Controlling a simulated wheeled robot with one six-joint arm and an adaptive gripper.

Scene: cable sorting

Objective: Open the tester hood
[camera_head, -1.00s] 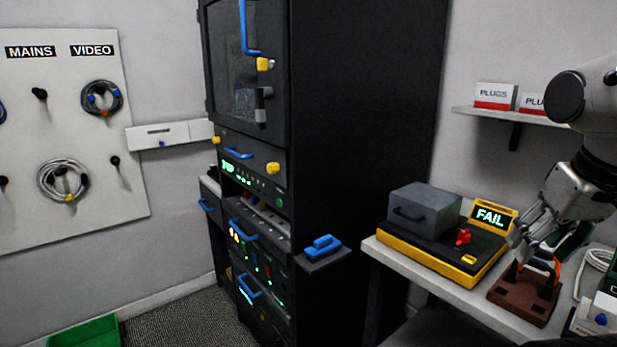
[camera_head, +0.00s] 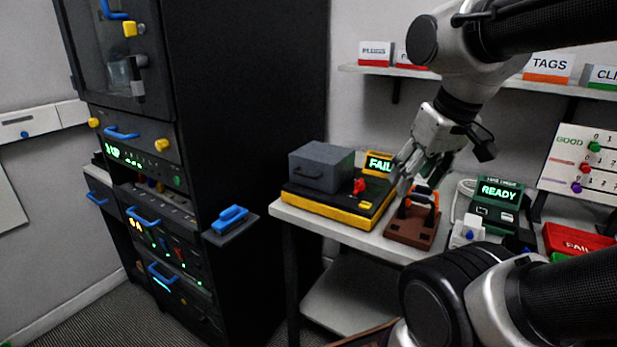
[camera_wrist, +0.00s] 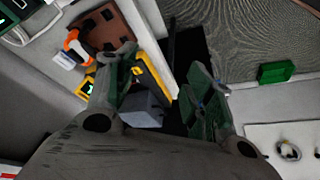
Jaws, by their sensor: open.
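The tester has a yellow and black base (camera_head: 335,208) on the bench. Its grey hood (camera_head: 320,168) is down, with a dark handle on its front side. A red part (camera_head: 359,186) stands beside the hood, and a display (camera_head: 379,164) behind reads FAIL. My gripper (camera_head: 402,176) is open and empty, to the right of the hood and near the base's right end, apart from the hood. In the wrist view, my gripper (camera_wrist: 165,82) shows its two fingers spread, with the grey hood (camera_wrist: 142,109) partly hidden beyond the left finger.
A brown stand (camera_head: 412,229) with an orange-topped tool is right of the tester. A green READY device (camera_head: 497,200) and red bin (camera_head: 578,240) are further right. Plugs boxes sit on a wall shelf (camera_head: 440,75).

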